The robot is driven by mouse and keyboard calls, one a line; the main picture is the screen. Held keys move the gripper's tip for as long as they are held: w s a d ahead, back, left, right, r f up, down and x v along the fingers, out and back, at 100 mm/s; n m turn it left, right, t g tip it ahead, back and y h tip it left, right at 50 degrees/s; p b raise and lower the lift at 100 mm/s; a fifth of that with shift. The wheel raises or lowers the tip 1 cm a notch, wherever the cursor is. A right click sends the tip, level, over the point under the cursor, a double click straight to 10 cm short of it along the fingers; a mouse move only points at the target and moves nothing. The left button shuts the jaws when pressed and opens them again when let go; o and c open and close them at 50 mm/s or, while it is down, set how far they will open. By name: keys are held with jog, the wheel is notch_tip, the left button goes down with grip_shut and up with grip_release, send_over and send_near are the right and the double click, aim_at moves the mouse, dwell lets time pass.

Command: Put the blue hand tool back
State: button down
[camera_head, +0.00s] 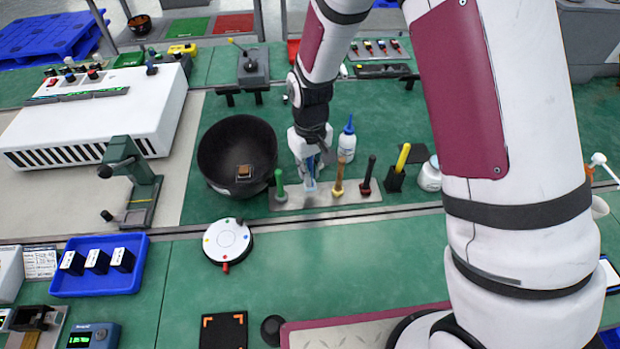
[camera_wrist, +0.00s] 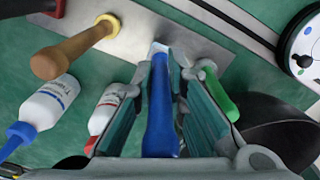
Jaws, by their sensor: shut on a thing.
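My gripper (camera_head: 310,172) is shut on the blue hand tool (camera_wrist: 161,115). In the wrist view the tool's long blue handle lies between the two fingers, with its pale end towards the grey rack plate (camera_wrist: 180,38). In the head view a little of the blue tool (camera_head: 310,184) shows at the rack plate (camera_head: 322,198), between the green-handled tool (camera_head: 280,186) and the wooden-handled tool (camera_head: 339,176). I cannot tell whether its end sits in the plate or just above it. The wooden (camera_wrist: 75,50) and green (camera_wrist: 218,95) handles flank my fingers in the wrist view.
A dark red-collared tool (camera_head: 367,175) stands farther right on the plate. A yellow-handled tool (camera_head: 402,160) stands in a black holder beside it. A large black bowl (camera_head: 215,155) is close on the left, and a blue-capped bottle (camera_head: 347,145) is close behind.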

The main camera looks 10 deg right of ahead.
jog(key=shift+w+f+p, duration=0.1)
jog(key=shift+f+p, duration=0.2)
jog(key=shift+f, duration=1.45)
jog(key=shift+f, duration=0.15)
jog(key=c, duration=1.6)
grip_release()
jog(key=shift+c, duration=0.2)
